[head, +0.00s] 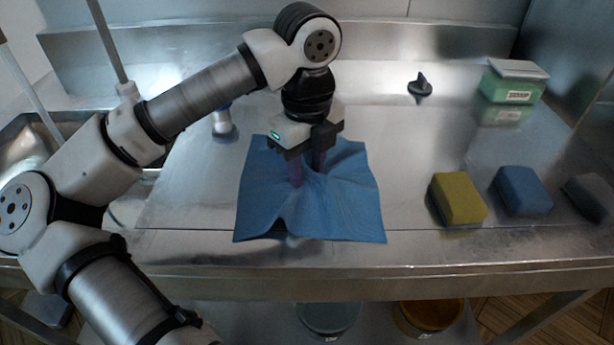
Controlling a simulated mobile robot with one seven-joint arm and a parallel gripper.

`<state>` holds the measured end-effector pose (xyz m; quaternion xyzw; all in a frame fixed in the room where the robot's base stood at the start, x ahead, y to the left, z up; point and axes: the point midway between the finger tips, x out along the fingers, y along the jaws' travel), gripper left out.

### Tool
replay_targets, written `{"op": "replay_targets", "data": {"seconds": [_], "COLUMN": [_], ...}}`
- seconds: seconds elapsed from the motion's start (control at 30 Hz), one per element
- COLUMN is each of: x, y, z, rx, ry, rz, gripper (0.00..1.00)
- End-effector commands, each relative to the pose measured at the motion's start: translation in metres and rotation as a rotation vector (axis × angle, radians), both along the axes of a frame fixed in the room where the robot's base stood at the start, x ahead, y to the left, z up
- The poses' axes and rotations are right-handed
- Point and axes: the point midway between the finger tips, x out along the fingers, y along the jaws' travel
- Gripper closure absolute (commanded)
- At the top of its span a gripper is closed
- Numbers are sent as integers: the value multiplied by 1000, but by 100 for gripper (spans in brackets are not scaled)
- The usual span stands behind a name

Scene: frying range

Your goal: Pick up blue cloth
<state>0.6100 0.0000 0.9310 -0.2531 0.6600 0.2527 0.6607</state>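The blue cloth (345,205) lies spread on the steel counter, its front edge reaching the counter's front edge. It is wrinkled, with folds running out from beneath my gripper (308,176). My gripper points down at the cloth's upper middle. Its two purple fingers stand apart, with blue cloth showing between them. The fingertips are at or touching the cloth; their exact contact is hidden by the folds.
A yellow sponge (458,199), a blue sponge (523,191) and a dark grey block (589,197) sit to the right. A green box (511,84) and a small black object (420,86) stand farther back. A metal fitting (224,122) stands left of the cloth. Containers sit below.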

Motion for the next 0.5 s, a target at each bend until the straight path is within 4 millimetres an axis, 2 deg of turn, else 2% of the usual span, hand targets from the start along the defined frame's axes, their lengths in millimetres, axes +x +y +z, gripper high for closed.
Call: {"op": "replay_targets", "data": {"seconds": [0.5], "x": [0], "y": [0], "z": [-2], "rx": [1], "ry": [2], "rz": [-1], "gripper": [100]}}
